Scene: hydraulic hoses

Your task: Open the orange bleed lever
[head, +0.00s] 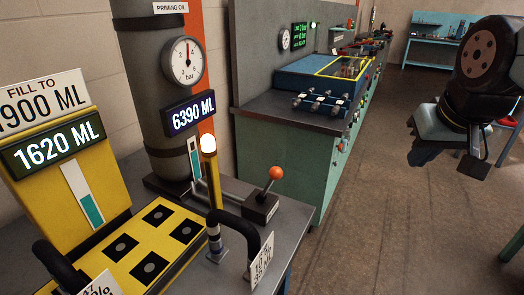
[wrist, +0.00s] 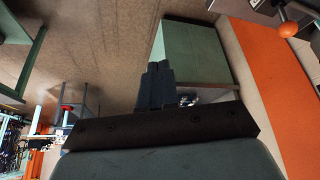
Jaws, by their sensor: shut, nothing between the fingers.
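A lever with an orange ball knob (head: 276,172) stands on a dark block on the near bench, in front of the grey priming-oil cylinder (head: 165,90). Its stem tilts slightly to the right. I cannot read any label on it, so I cannot tell whether it is the bleed lever. An orange ball (wrist: 288,29) also shows at the top right of the wrist view. My gripper (wrist: 157,75) is shut and empty, with its dark fingers together in the wrist view. My arm hangs at the right of the head view, well apart from the lever.
A yellow filling stand (head: 70,180) reads 1620 ML, and the cylinder's display (head: 191,113) reads 6390 ML. A yellow post with a lit lamp (head: 208,146) and a black hose (head: 235,222) stand left of the lever.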

